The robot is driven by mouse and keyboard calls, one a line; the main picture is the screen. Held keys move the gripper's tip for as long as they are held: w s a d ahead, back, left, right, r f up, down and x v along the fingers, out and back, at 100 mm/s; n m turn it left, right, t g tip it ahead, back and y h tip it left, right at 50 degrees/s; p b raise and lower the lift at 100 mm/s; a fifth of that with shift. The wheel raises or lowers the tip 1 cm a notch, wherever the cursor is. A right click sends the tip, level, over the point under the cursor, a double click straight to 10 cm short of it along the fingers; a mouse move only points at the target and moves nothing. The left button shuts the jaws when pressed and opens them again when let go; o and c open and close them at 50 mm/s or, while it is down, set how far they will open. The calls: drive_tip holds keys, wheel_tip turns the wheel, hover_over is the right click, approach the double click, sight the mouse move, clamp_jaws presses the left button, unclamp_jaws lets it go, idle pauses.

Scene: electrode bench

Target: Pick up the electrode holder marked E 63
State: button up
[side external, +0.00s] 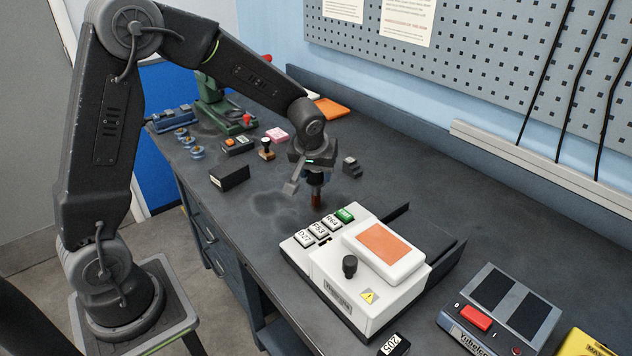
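My gripper (306,178) is low over the middle of the bench, just behind the white machine (400,270). A dark upright piece with a brown, copper-coloured lower end (317,199) is directly under it. I cannot tell whether the fingers grip this piece or it stands on the bench. No mark shows on it. Several small pieces with white labels (318,229) sit in a row on the machine's left end, beside a green one (344,215). Their marks are small; one seems to read D27. I cannot make out E 63 anywhere.
A black block (229,178) stands left of my gripper and a small dark stepped block (351,167) right of it. A wooden-based stamp (266,150), pink block (276,135) and green machine (222,112) are farther back. A grey device with a red switch (476,318) is front right.

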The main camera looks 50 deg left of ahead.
drive_tip(key=shift+f, duration=0.1)
drive_tip(key=c, duration=0.7)
